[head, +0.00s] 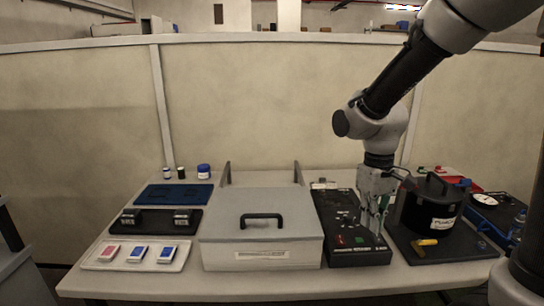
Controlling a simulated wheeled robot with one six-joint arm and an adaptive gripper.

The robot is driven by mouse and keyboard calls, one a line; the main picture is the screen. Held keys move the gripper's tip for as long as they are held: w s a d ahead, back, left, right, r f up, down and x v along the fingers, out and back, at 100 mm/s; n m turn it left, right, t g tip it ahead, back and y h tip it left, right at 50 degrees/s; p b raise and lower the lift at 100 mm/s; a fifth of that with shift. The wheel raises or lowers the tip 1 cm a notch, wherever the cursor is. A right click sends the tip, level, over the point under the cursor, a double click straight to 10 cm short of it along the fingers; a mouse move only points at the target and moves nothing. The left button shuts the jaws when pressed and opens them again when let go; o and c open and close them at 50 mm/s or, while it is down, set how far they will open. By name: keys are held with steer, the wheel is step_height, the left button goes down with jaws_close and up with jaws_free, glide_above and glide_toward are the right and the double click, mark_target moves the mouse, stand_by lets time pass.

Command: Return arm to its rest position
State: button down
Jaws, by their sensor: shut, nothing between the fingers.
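My arm comes in from the upper right and reaches down to the bench. My gripper (374,226) points straight down over the right edge of the black control box (346,230), just left of the black cylinder (432,207) with a white label. Its fingers are close together with nothing seen between them. I cannot tell whether the fingertips touch the box. The gripper hides part of the box's right side.
A large grey lidded case (261,226) with a black handle stands mid-bench. At left are a white tray (97,262) with cards, a black tray (155,229) and a blue mat (174,203). Space above the case is clear.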

steer(key=s+d+r+m+t, duration=0.4)
steer(key=s+d+r+t, duration=0.1)
steer(key=s+d+r, duration=0.6)
steer(key=shift+s+v, duration=0.25)
steer(key=shift+v, duration=0.8)
steer(key=shift+f, duration=0.1)
